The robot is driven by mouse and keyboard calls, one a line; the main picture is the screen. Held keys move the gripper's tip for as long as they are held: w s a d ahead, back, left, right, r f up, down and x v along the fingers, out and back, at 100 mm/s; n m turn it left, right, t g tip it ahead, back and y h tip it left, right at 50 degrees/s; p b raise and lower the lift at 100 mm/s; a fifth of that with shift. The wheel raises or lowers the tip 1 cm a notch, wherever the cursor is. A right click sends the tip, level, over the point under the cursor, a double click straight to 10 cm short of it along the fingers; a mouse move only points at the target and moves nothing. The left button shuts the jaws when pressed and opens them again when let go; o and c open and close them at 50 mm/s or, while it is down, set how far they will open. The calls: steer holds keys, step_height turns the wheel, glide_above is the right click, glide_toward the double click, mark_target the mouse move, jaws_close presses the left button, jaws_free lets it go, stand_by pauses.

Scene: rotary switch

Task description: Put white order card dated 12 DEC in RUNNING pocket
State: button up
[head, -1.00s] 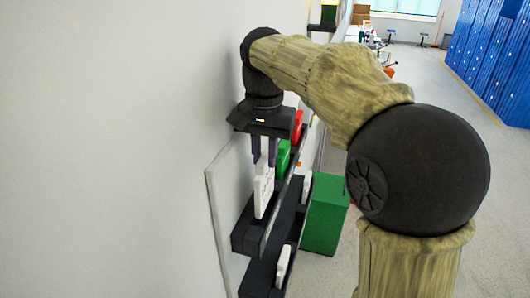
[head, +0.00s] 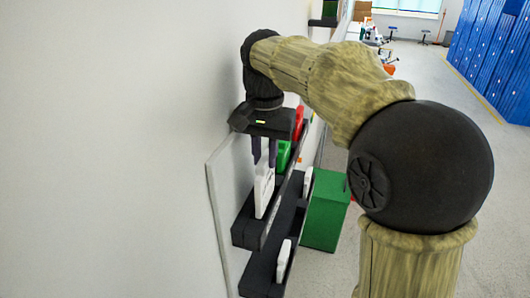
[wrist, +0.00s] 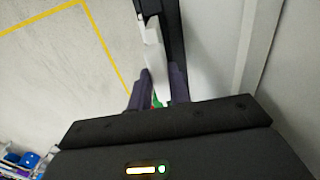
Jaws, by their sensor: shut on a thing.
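A white card (head: 263,190) stands upright in the upper dark pocket rail (head: 246,232) on the wall board in the head view. My gripper (head: 264,155) points straight down above that rail, with its two fingers shut on the top of the white card. In the wrist view the fingers (wrist: 160,92) close on the white card (wrist: 153,50) from both sides. The card's date and the pocket labels cannot be read. A second white card (head: 283,260) sits in the lower rail, and another white card (head: 307,182) stands farther along it.
A green card (head: 283,158) and a red card (head: 299,122) stand farther along the upper rail. A green box (head: 325,212) stands right of the board. Blue lockers (head: 490,60) line the far right. The floor between is clear.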

steer(key=shift+f, duration=0.25)
steer(key=o, duration=1)
steer(key=shift+r, duration=0.25)
step_height(320, 180, up, 17)
steer(key=p, duration=0.3)
steer(key=shift+r, duration=0.1)
